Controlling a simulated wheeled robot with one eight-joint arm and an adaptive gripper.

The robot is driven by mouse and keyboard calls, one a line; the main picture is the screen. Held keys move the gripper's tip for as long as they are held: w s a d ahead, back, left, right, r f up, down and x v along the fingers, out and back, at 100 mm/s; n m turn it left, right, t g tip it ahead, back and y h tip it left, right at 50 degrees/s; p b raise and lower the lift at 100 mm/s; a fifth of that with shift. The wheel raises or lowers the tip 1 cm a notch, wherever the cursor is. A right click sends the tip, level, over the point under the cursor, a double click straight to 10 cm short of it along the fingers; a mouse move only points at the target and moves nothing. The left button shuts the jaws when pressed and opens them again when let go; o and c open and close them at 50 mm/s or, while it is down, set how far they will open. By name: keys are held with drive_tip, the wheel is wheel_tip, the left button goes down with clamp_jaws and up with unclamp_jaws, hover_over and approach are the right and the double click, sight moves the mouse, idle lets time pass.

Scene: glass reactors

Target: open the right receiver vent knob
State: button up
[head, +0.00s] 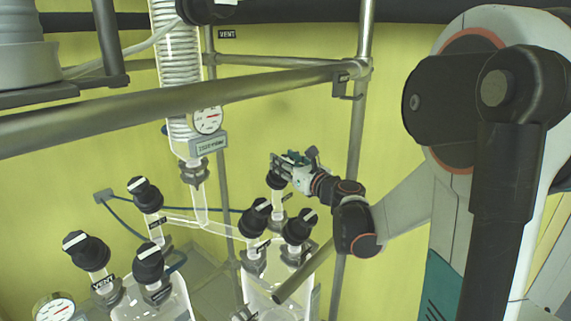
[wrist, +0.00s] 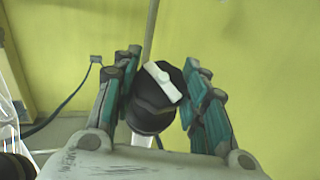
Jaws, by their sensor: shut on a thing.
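My gripper (head: 284,163) is at the rear black knob (head: 275,182) above the right glass receiver (head: 262,290). In the wrist view the black knob (wrist: 152,112) sits between the two teal-and-grey fingers, and my gripper (wrist: 163,80) is shut on it. The white bar (wrist: 164,82) on the knob's top slants from upper left to lower right. The label on the neck below this knob is too small to read. Part of the knob is hidden by the fingers in the head view.
Two more black knobs (head: 257,216) (head: 299,227) stand in front on the right receiver. Several similar knobs (head: 87,250) stand at the left. A metal rail (head: 190,108) crosses above, and an upright post (head: 356,150) stands just behind my arm. A coiled glass condenser (head: 177,70) hangs left.

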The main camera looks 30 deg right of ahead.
sight(285, 158)
drive_tip(key=n+y, duration=0.1)
drive_tip(key=y, duration=0.1)
drive_tip(key=n+y+b, duration=0.1)
drive_tip(key=n, duration=0.1)
drive_tip(key=shift+d+f+n+g+y+b, duration=0.1)
drive_tip(key=shift+d+n+g+y+b, duration=0.05)
drive_tip(key=shift+n+g+y+b, duration=0.8)
drive_tip(key=shift+n+g+y, duration=0.75)
drive_tip(key=shift+n+y, duration=1.05)
drive_tip(key=shift+n, duration=0.45)
drive_tip(key=o, duration=1.1)
wheel_tip(285, 158, up, 10)
drive_tip(key=shift+r, duration=0.1)
drive_tip(key=shift+a, duration=0.2)
